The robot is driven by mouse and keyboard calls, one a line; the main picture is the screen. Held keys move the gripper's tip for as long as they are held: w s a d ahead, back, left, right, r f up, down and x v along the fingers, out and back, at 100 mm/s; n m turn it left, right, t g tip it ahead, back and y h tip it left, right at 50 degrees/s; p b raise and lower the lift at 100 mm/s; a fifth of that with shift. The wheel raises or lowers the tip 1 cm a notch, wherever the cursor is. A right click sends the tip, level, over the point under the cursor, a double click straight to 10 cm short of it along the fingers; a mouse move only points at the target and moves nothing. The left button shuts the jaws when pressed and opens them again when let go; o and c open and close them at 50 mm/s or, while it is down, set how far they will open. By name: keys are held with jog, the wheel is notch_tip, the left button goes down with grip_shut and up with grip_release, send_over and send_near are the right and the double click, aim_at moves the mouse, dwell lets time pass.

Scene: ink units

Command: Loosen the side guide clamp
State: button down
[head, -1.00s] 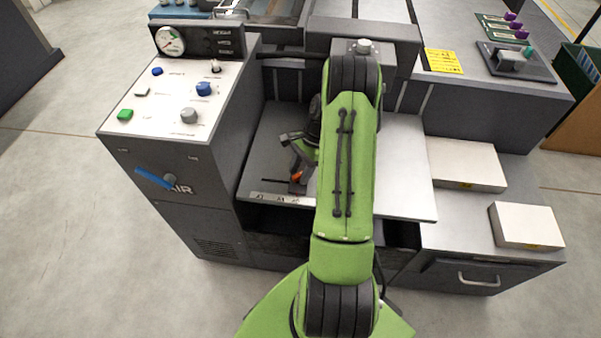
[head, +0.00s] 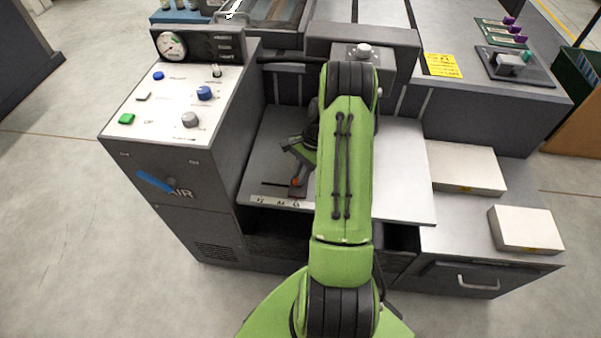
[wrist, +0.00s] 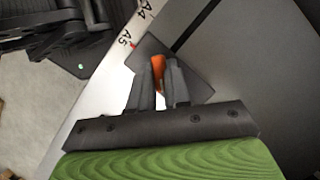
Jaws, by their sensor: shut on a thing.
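The side guide is a dark plate (wrist: 197,80) lying on the grey feed board (head: 398,165) near its marked front edge. Its orange clamp lever (wrist: 158,66) stands up between the fingers of my gripper (wrist: 159,78). The gripper is shut on the lever, and the fingers hide its lower part. In the head view the gripper (head: 298,172) is over the left front of the board, and a bit of orange shows at its tips. My arm covers the middle of the board.
A size scale with A4 and A5 marks (wrist: 135,25) runs along the board's front edge. The control cabinet (head: 165,120) with knobs and a blue AIR lever (head: 153,181) stands close on the left. Two paper stacks (head: 466,168) lie to the right.

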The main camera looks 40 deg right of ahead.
jog(key=n, duration=0.2)
jog(key=n+g+p, duration=0.1)
jog(key=n, duration=0.1)
jog(key=shift+w+g, duration=0.15)
jog(key=shift+g, duration=0.15)
jog(key=n+g+h+p, duration=0.1)
jog(key=n, duration=0.3)
jog(key=shift+w+a+n, duration=0.1)
jog(key=shift+w+n, duration=0.05)
jog(key=shift+n, duration=0.25)
jog(key=n, duration=0.2)
jog(key=n+g+h, duration=0.1)
jog(key=n, duration=0.1)
jog(key=shift+a+g+h, duration=0.1)
jog(key=shift+g+h, duration=0.2)
jog(key=shift+n+h+p, duration=0.35)
jog(key=shift+n+h, duration=0.35)
jog(key=shift+n, duration=1.4)
jog(key=c, duration=1.1)
grip_release()
